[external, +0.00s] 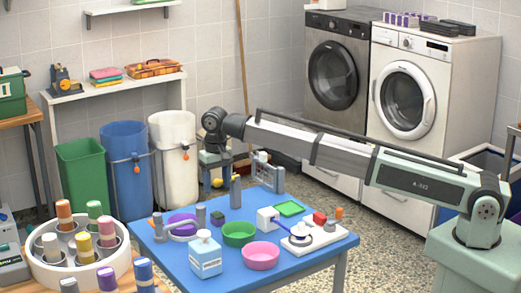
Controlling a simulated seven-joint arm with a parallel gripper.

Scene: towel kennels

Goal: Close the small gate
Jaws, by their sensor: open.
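My arm reaches in from the right, and my gripper (224,153) hangs at its far left end, above the back edge of the blue table (186,270). It is open, and I see nothing between its fingers, though they are small and dark here. A grey upright panel with a frame (267,176) stands at the table's back edge, right of my gripper and apart from it. It may be the small gate, but I cannot tell for sure, nor how far it stands open. A grey upright block (236,191) stands just below my gripper.
The table also holds a green bowl (238,234), a pink bowl (261,256), a blue-and-white bottle (205,256), a purple item (182,223) and a white board (318,241). Bins (127,165) stand behind at left; washing machines (405,95) stand at back right.

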